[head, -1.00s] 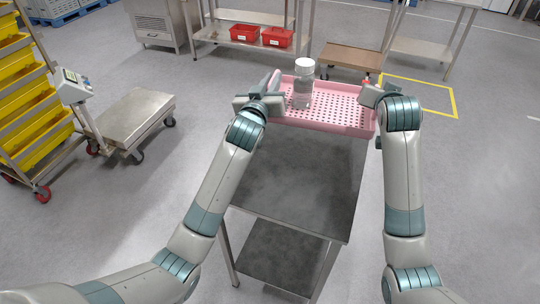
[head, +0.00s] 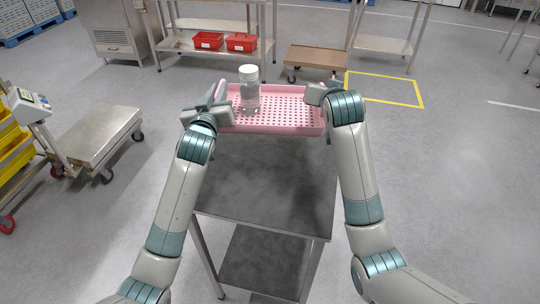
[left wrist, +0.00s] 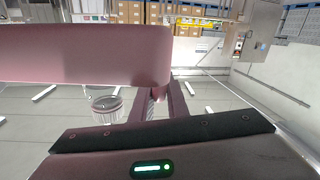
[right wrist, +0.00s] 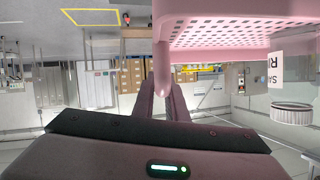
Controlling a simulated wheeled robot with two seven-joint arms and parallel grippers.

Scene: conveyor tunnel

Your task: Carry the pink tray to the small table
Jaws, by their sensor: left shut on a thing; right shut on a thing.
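The pink perforated tray (head: 290,126) is held level between my two grippers in the head view. A clear jar with a white lid (head: 248,75) stands upright on its left part. My left gripper (head: 215,108) is shut on the tray's left side; its fingers meet the pink wall in the left wrist view (left wrist: 162,98). My right gripper (head: 321,95) is shut on the right side, also seen in the right wrist view (right wrist: 163,90). A small dark grey table (head: 265,185) with a lower shelf lies below and nearer; the tray overlaps its far end in view. I cannot tell the gap.
A steel platform cart (head: 95,135) stands at left beside a rack of yellow bins (head: 12,145). Behind are a steel shelf with red bins (head: 241,42) and a low brown cart (head: 317,58). A yellow floor outline (head: 385,90) is right; the right floor is open.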

